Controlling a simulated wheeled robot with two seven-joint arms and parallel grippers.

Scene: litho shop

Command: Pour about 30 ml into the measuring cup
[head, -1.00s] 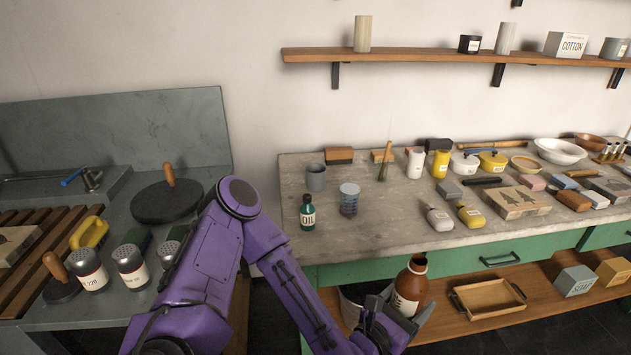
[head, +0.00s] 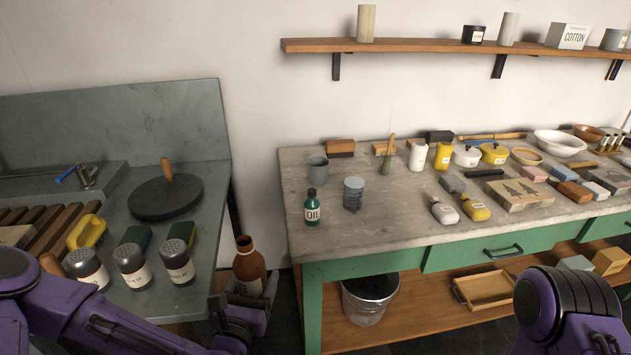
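A brown bottle (head: 249,266) with a pale label stands nearly upright, tilted slightly, in the gap between the grey counter and the workbench. My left gripper (head: 244,303) is around its lower part and appears shut on it, holding it below bench-top height. The bottle's base is hidden by the gripper. My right gripper is out of view; only part of that arm shows at lower right.
A green oil bottle (head: 312,208) and a grey cup (head: 318,171) stand close to the banded cup on the workbench (head: 400,215). Shakers (head: 131,267) line the left counter's front. A metal bucket (head: 368,300) sits under the bench. Bench room right of the banded cup is clear.

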